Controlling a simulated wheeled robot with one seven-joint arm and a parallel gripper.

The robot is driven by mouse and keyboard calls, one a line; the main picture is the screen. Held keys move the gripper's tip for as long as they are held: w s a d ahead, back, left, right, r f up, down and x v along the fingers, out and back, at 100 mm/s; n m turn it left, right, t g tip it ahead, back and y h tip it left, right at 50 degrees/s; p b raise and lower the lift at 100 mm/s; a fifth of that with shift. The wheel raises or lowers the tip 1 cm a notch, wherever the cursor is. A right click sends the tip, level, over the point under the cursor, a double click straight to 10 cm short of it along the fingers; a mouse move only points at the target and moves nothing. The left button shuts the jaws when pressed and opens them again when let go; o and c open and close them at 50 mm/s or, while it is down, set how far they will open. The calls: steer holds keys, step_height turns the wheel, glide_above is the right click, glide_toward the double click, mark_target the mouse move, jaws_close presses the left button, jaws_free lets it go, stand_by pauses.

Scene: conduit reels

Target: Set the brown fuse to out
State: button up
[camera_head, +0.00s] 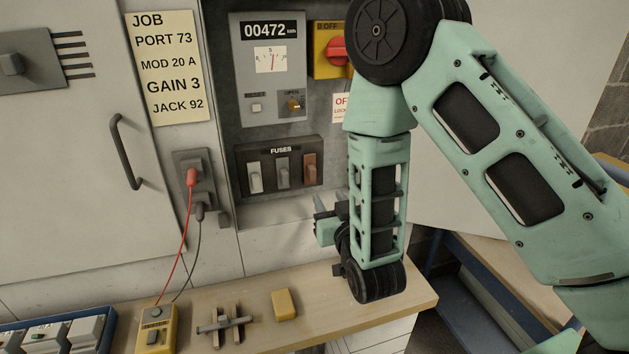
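The brown fuse (309,168) is the rightmost of three fuses in the dark box labelled FUSES (281,150). A white fuse (255,177) and a grey fuse (282,172) sit to its left. All three stand upright in the box at about the same height.
Above the fuses is a meter panel (268,68), with a yellow switch with a red knob (335,50) to its right. Red and grey plugs sit left. The wooden bench (350,318) holds a yellow tester (156,330), a clamp-like tool (224,326) and a yellow block (285,304).

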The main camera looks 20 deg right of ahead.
mark_target(313, 173)
steer(key=w+p, duration=0.1)
steer(key=w, duration=1)
steer(key=shift+w, duration=0.25)
